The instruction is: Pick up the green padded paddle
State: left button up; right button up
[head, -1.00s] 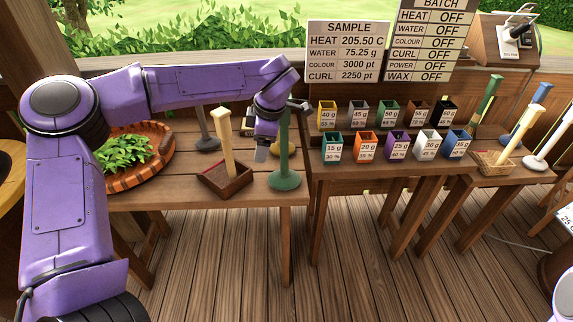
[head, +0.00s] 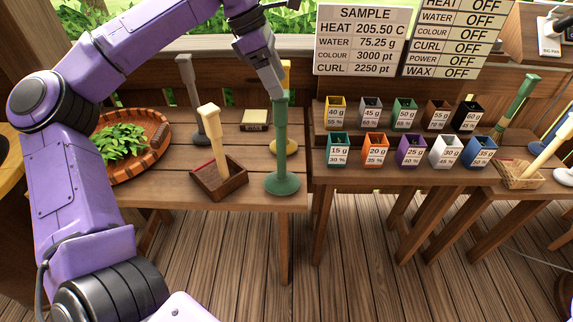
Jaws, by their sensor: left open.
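A green paddle (head: 281,150) stands upright on its round green base near the front right corner of the left table. A second green-handled item (head: 519,97) leans at the far right; I cannot tell from here whether either is padded. My left gripper (head: 275,92) is open and points down at the top of the nearer green paddle. Its fingers overlap the handle's top end in the picture; I cannot tell whether they touch it. My right gripper is not in view.
Beside the green paddle are a grey one (head: 190,95), a yellow one (head: 286,140) and a wooden tray (head: 221,184) with a cream handle (head: 214,137). A basket of leaves (head: 160,150) sits left. Small coloured boxes (head: 375,147) fill the right table.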

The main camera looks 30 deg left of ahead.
aim_at(283, 103)
pick_arm(q)
jog(key=x, duration=0.4)
jog(key=p+x, duration=0.1)
jog(key=x, duration=0.1)
jog(key=shift+s+a+f, duration=0.15)
jog(key=shift+s+f, duration=0.05)
jog(key=shift+f, duration=0.2)
grip_shut()
